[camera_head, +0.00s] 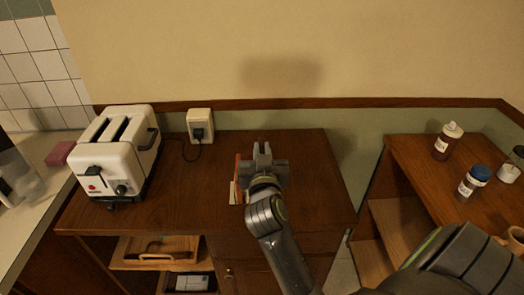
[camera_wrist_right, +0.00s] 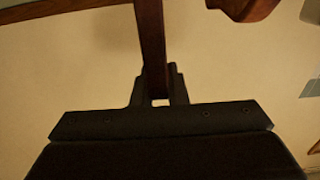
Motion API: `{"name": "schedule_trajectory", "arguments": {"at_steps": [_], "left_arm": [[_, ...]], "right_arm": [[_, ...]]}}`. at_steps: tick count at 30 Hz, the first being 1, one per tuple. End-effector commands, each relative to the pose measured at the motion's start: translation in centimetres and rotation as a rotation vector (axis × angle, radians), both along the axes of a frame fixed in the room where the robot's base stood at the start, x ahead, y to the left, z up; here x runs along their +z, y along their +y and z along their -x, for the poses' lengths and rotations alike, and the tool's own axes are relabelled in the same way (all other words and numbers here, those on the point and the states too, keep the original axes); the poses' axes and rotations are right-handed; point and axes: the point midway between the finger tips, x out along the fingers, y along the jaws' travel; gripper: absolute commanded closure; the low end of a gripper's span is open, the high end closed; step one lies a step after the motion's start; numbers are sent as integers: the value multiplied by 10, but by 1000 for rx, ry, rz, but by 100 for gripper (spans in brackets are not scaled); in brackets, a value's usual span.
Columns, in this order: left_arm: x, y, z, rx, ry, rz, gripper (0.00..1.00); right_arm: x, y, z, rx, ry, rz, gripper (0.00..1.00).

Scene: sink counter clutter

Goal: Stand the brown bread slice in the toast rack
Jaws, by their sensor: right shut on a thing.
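My right gripper (camera_head: 262,155) is over the dark wooden counter, right of the toaster. In the right wrist view its jaws (camera_wrist_right: 160,92) are shut on a narrow dark brown strip (camera_wrist_right: 152,45), which looks like the brown bread slice seen edge-on. The slice cannot be made out in the head view. I cannot pick out a toast rack for certain; thin red and white upright things (camera_head: 236,182) stand just left of the gripper, partly hidden by it. My left gripper is not in view.
A white two-slot toaster (camera_head: 120,155) stands at the counter's left, with a wall socket (camera_head: 201,125) behind. A brown bottle (camera_head: 447,141) and a blue-capped jar (camera_head: 473,182) stand on the right unit. The counter (camera_head: 312,185) is clear right of the gripper.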

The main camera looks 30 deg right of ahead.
Motion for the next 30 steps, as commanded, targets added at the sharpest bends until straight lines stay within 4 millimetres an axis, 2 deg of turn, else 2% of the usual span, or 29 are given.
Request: {"name": "schedule_trajectory", "arguments": {"at_steps": [30], "left_arm": [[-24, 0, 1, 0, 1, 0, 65]], "right_arm": [[-27, 0, 0, 0, 0, 0, 100]]}}
